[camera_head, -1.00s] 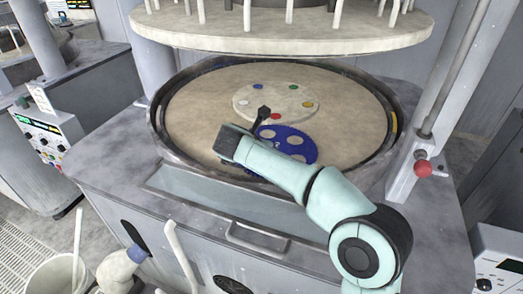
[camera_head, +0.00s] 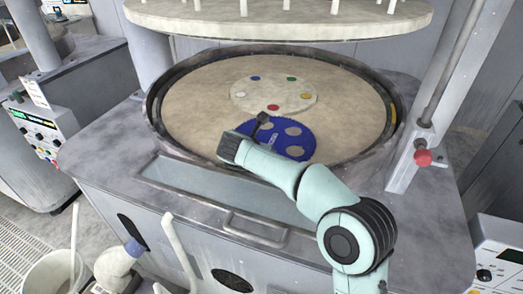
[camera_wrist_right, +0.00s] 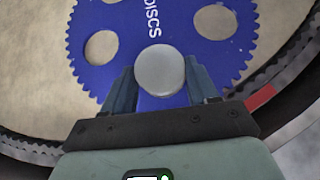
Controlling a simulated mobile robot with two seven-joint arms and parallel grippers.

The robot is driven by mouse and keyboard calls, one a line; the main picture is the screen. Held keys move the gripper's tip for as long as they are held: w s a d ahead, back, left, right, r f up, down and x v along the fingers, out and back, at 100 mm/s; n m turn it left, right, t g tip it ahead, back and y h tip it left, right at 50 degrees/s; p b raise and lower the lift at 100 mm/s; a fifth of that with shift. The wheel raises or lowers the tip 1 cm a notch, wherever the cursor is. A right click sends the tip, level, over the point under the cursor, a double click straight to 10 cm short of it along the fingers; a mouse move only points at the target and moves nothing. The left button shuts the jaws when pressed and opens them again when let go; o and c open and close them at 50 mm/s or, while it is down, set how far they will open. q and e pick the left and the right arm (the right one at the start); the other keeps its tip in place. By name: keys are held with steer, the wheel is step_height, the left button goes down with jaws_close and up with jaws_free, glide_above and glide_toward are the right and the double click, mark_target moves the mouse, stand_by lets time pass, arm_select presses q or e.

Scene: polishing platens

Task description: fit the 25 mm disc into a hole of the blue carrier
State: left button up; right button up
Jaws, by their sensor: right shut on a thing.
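The blue carrier (camera_head: 279,140) is a toothed round plate lying on the tan platen (camera_head: 190,108), with several round holes showing tan through them. My right gripper (camera_head: 262,117) is over the carrier's far left part. In the right wrist view its two fingers are shut on a grey round disc (camera_wrist_right: 160,70), seen face on. The disc appears over solid blue carrier (camera_wrist_right: 128,17) below the white lettering, between a left hole (camera_wrist_right: 101,47) and an upper right hole (camera_wrist_right: 215,22). Its height above the carrier cannot be told. My left gripper is not in view.
A pale round plate (camera_head: 272,92) with several coloured spots lies behind the carrier. A raised dark rim (camera_head: 158,125) rings the platen. A large upper plate (camera_head: 290,22) with white pegs hangs above. A post with a red knob (camera_head: 423,158) stands at right.

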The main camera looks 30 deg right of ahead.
steer(key=shift+f, duration=0.4)
stand_by(0.4)
steer(key=o, duration=1.1)
steer(key=shift+c, duration=0.2)
steer(key=v, duration=1.3)
steer(key=shift+a+r+b, duration=0.2)
steer(key=shift+r+b, duration=0.05)
steer(key=shift+b, duration=0.05)
